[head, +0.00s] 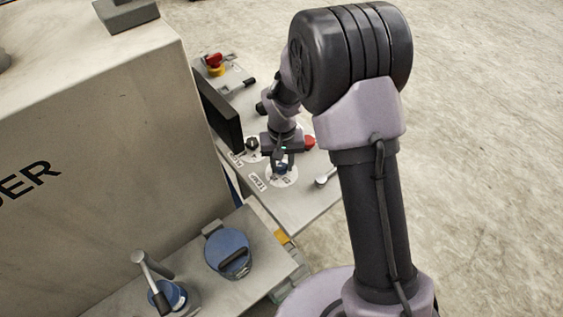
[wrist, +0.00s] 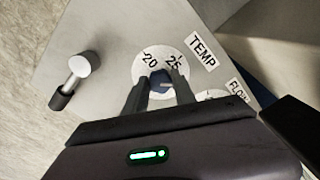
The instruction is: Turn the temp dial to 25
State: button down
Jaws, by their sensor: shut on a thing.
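The temp dial is a blue knob on a white round scale, labelled TEMP. In the wrist view the knob (wrist: 161,84) sits between my fingers, and the scale (wrist: 150,62) shows the marks 20 and 25. The TEMP label (wrist: 203,51) is beside it. My gripper (wrist: 161,88) is shut on the knob, with one finger on each side. In the head view my gripper (head: 281,165) points down onto the temp dial (head: 282,169). The fingers partly hide the knob, and I cannot tell exactly which mark its pointer faces.
A lever with a round silver head (wrist: 80,66) stands left of the dial in the wrist view. In the head view, a black knob (head: 252,144), a red button (head: 309,142) and a dark screen (head: 219,112) are close to my gripper. A blue round lid (head: 228,249) lies nearer.

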aim_at(283, 167)
jog(key=n+p, duration=0.1)
jog(key=n, duration=0.3)
jog(key=shift+r, duration=0.1)
jog(key=shift+d+n+p, duration=0.1)
jog(key=shift+n+p, duration=0.5)
jog(key=shift+n, duration=1.8)
jog(key=shift+w, duration=0.1)
jog(key=c, duration=1)
grip_release()
jog(key=shift+c, duration=0.2)
notch_tip(283, 167, up, 17)
jog(key=p, duration=0.4)
jog(key=shift+r, duration=0.15)
